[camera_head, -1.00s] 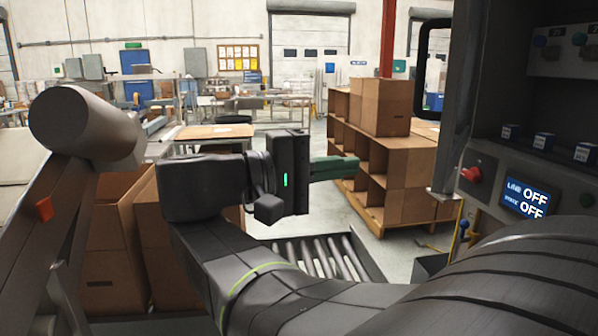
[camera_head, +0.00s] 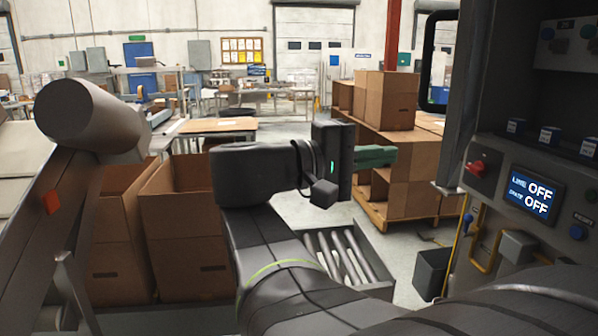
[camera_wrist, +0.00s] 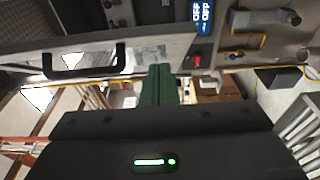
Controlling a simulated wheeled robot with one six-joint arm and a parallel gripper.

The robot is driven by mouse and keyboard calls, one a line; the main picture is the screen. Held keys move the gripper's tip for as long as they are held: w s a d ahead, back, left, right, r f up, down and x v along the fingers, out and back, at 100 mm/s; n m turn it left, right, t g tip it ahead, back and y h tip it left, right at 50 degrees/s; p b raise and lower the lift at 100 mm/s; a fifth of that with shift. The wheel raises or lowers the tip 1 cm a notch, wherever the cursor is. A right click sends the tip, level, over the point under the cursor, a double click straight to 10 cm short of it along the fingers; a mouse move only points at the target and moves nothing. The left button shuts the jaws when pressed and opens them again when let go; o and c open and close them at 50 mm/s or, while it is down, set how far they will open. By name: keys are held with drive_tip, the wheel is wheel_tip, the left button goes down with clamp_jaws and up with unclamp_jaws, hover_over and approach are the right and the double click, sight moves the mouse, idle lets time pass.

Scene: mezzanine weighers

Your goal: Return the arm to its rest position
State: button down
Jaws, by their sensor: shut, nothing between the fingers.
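My gripper (camera_head: 376,157) is at the end of my arm, in the middle of the head view, with its green fingers pointing right. The fingers are together with nothing between them. In the wrist view the shut green fingers (camera_wrist: 160,86) point away from the dark gripper body. My gripper is in free air, in front of the cardboard shelving in the picture and left of the control cabinet.
A control cabinet (camera_head: 485,205) with a red knob and a screen reading OFF stands at the right. Open cardboard boxes (camera_head: 185,225) stand at the left. A roller conveyor (camera_head: 345,255) lies below my arm. Cardboard shelving (camera_head: 410,190) stands behind. Clear floor (camera_head: 290,205) lies between.

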drive_tip(key=x, duration=0.6)
drive_tip(key=shift+d, duration=0.3)
drive_tip(key=shift+w, duration=0.1)
drive_tip(key=shift+a, duration=0.1)
